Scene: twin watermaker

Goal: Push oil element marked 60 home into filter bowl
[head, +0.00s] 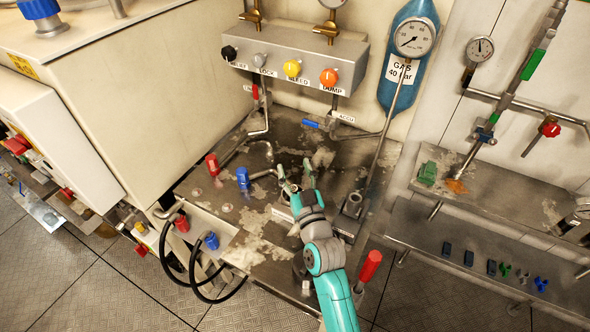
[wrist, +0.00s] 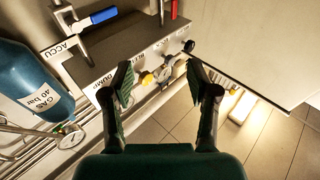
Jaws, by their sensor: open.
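My gripper (head: 294,172) is open above the worn metal bench (head: 205,187), in front of the knob panel. In the wrist view my gripper (wrist: 158,84) shows two dark fingers spread apart with nothing held between them. I cannot make out an oil element marked 60 in either view. I cannot identify a filter bowl with certainty. A clear-looking cylindrical part (head: 572,222) is cut off at the right edge of the head view, and I cannot tell what it is.
A panel (head: 300,57) with black, grey, yellow and orange knobs stands behind the bench. A blue gas bottle (head: 402,35) hangs beside it. A red cap (head: 212,164) and a blue cap (head: 243,178) stand on the bench. A shelf (head: 420,235) at right holds small dark, green and blue pieces.

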